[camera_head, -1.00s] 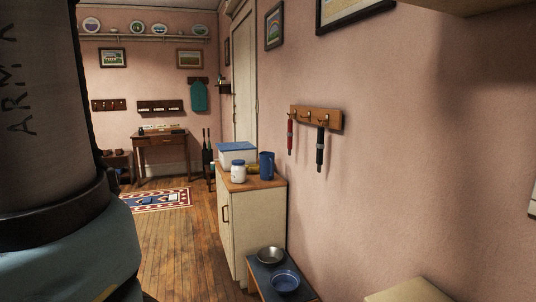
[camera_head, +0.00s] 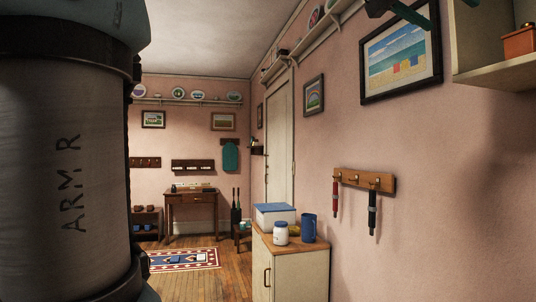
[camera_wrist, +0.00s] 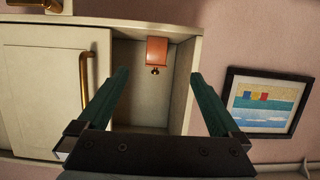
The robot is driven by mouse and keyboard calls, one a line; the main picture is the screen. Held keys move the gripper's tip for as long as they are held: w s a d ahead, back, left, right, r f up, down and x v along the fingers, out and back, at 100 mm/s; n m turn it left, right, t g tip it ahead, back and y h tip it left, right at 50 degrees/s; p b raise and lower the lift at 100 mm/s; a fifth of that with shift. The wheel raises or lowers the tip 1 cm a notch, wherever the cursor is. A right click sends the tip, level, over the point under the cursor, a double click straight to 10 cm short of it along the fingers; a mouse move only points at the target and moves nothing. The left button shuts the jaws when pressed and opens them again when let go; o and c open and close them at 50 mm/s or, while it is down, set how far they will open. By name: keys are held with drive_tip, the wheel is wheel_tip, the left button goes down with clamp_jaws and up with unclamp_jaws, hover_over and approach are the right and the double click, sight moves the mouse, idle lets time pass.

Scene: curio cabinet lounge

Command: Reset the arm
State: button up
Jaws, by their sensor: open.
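My gripper (camera_wrist: 159,74) is open in the wrist view, with its two teal fingers spread and nothing between them. Beyond the fingers is an open compartment of a cream wall cabinet (camera_wrist: 50,85). A terracotta box with a small knob (camera_wrist: 157,50) stands inside, apart from the fingers. In the head view, part of my gripper (camera_head: 398,10) shows at the top edge, in front of the framed beach picture. My arm fills the left side of that view.
The beach picture (camera_head: 402,55) hangs left of the open cabinet (camera_head: 490,75). A hook rack (camera_head: 365,181) with a red and a black item hangs below. A low cabinet (camera_head: 290,272) holds a blue-lidded box (camera_head: 275,215), a jar (camera_head: 281,233) and a blue mug (camera_head: 309,228). Floor shows beyond.

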drive_tip(key=w+a+f+n+t+y, duration=0.1)
drive_tip(key=w+a+f+n+y, duration=0.35)
drive_tip(key=f, duration=0.65)
drive_tip(key=w+a+f+n+y, duration=0.1)
drive_tip(key=w+a+f, duration=0.5)
drive_tip(key=f, duration=0.6)
drive_tip(key=w+a+f+n+t+y, duration=0.1)
drive_tip(key=w+a+f+n+y, duration=0.25)
drive_tip(key=w+f, duration=0.55)
drive_tip(key=s+a+f+n+g+y, duration=0.1)
drive_tip(key=s+a+f, duration=0.1)
drive_tip(key=a+f, duration=0.5)
drive_tip(key=s+a+f+n+g+y, duration=0.15)
drive_tip(key=a+f, duration=0.35)
drive_tip(key=f, duration=0.5)
drive_tip(key=s+a+f+n+g+y, duration=0.1)
drive_tip(key=s+a+f+n+y, duration=0.1)
drive_tip(key=s+a+f, duration=0.9)
drive_tip(key=shift+f+g, duration=0.35)
drive_tip(key=shift+f, duration=0.4)
